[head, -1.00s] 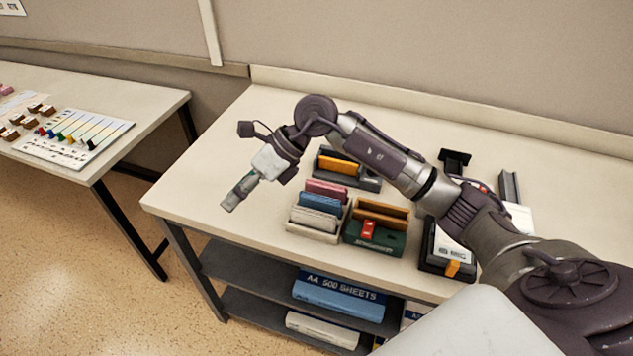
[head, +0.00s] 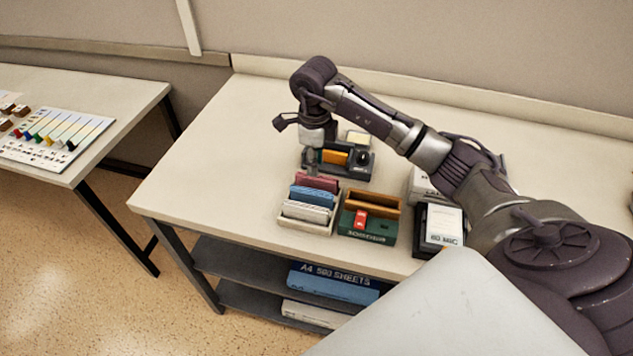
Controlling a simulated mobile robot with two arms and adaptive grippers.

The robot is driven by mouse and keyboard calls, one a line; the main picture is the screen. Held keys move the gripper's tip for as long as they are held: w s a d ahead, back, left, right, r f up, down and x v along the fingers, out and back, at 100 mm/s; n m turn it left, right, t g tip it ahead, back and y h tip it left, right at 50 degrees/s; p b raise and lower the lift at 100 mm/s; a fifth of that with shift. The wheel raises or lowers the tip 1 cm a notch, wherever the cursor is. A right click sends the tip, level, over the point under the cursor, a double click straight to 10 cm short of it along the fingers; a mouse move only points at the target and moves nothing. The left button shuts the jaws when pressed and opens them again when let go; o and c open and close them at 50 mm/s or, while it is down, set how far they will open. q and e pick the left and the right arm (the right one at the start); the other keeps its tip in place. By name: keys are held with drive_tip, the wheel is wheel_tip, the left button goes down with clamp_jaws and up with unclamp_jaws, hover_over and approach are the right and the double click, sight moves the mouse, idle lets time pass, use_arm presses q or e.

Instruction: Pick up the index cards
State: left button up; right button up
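A cream holder (head: 303,228) near the front of the table has upright slabs in its slots that look like index cards. A dark red one (head: 319,182) is at the back, a blue one (head: 312,196) in the middle and a white one (head: 305,212) in front. My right gripper (head: 313,167) points down just behind and above the red cards. Its fingers are small and partly blend with the dark tray behind, so their opening and any contact are unclear. My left gripper is not in view.
A green box (head: 366,235) with a brown top stands right of the holder. A dark tray (head: 352,175) with an orange block sits behind. A dark stand (head: 437,232) with a white label is farther right. The table's left side (head: 235,150) is clear.

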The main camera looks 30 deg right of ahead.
sight(322, 183)
drive_tip(key=shift+s+f+p, duration=0.1)
drive_tip(key=shift+f+p, duration=0.25)
drive_tip(key=f+p, duration=0.1)
drive_tip(key=f, duration=0.2)
drive_tip(key=shift+s+f+p, duration=0.2)
drive_tip(key=shift+f+p, duration=0.1)
drive_tip(key=shift+p, duration=0.1)
drive_tip(key=shift+d+f, duration=0.1)
drive_tip(key=shift+f, duration=0.4)
drive_tip(key=shift+w, duration=0.1)
clamp_jaws()
